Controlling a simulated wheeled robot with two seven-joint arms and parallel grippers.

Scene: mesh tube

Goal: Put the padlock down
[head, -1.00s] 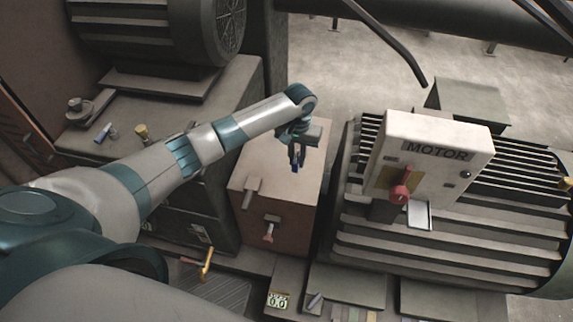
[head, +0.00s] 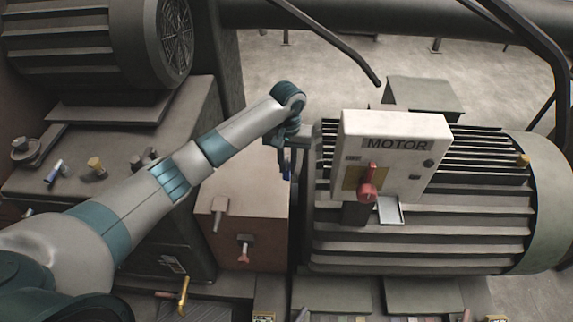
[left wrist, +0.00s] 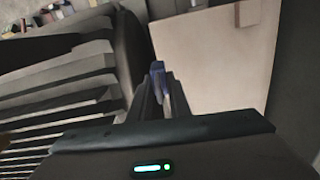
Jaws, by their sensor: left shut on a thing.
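My left gripper (head: 286,172) is shut on a small blue thing that looks like the padlock (left wrist: 157,67). It is held between the fingertips in the left wrist view, mostly hidden by the fingers. In the head view the gripper points down near the right edge of the brown box (head: 245,213), beside the motor. In the left wrist view the tips lie over the line between the box's pale top (left wrist: 215,60) and a dark gap. I cannot tell how high they are above it. My right gripper is not in view.
The motor's control box (head: 395,155) with a red switch (head: 367,183) stands close right of the gripper. The ribbed motor (head: 425,240) lies under it. A dark bench (head: 125,160) at left carries small items.

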